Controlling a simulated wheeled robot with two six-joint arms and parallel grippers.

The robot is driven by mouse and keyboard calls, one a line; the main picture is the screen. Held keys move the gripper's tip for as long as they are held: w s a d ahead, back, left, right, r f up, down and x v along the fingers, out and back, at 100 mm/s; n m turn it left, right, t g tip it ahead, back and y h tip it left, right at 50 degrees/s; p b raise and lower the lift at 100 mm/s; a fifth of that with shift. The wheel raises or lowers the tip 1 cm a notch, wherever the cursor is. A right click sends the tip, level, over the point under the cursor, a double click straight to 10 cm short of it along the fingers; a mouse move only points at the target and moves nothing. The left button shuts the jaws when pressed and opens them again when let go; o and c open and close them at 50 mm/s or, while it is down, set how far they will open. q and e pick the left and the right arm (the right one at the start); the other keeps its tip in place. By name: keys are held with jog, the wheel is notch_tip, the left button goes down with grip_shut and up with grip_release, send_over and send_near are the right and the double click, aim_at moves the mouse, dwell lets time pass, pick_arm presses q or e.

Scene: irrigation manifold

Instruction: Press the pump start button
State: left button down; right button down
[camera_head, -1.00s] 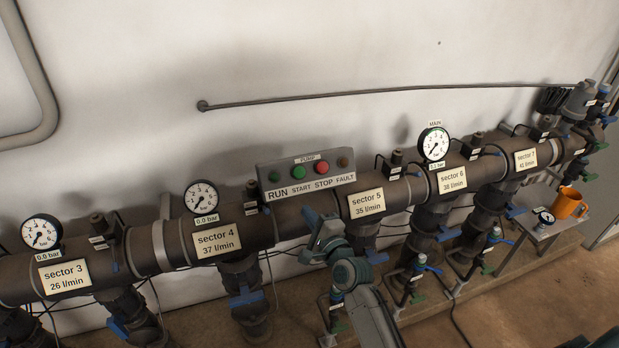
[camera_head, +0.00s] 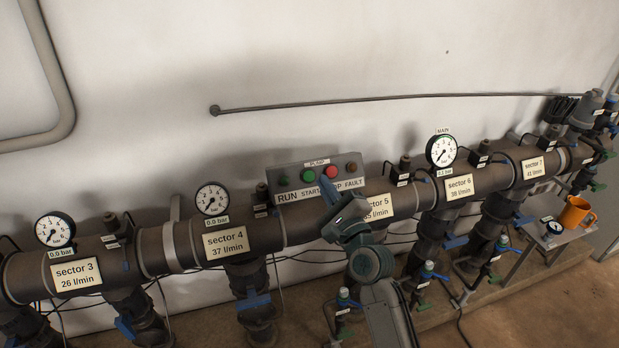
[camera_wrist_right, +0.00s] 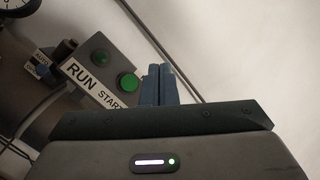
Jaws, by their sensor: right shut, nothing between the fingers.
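The pump panel (camera_head: 272,181) is a grey box on the pipe, with RUN, START, STOP and FAULT labels. Its green start button (camera_head: 309,175) sits left of the red stop button (camera_head: 331,171). My right gripper (camera_head: 325,185) is shut and empty, its blue fingertips in front of the panel's lower part, covering part of the START and STOP labels. In the right wrist view the green start button (camera_wrist_right: 128,83) shows just left of the closed fingers (camera_wrist_right: 158,84); I cannot tell the depth gap. The red button is hidden there. My left gripper is not in view.
A thick brown pipe with gauges and sector plates runs across the wall. The sector 5 plate (camera_head: 391,206) is partly behind my right arm. A thin rod (camera_head: 400,98) crosses the wall above.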

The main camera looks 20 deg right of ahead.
aim_at(309, 176)
jog(key=w+f+b, duration=0.4)
jog(key=w+b, duration=0.1)
jog(key=w, duration=0.2)
jog(key=shift+a, duration=0.15)
dwell(0.3)
dwell(0.9)
jog(key=shift+w+f, duration=0.15)
dwell(0.6)
jog(key=shift+w+f, duration=0.15)
jog(key=shift+w, duration=0.1)
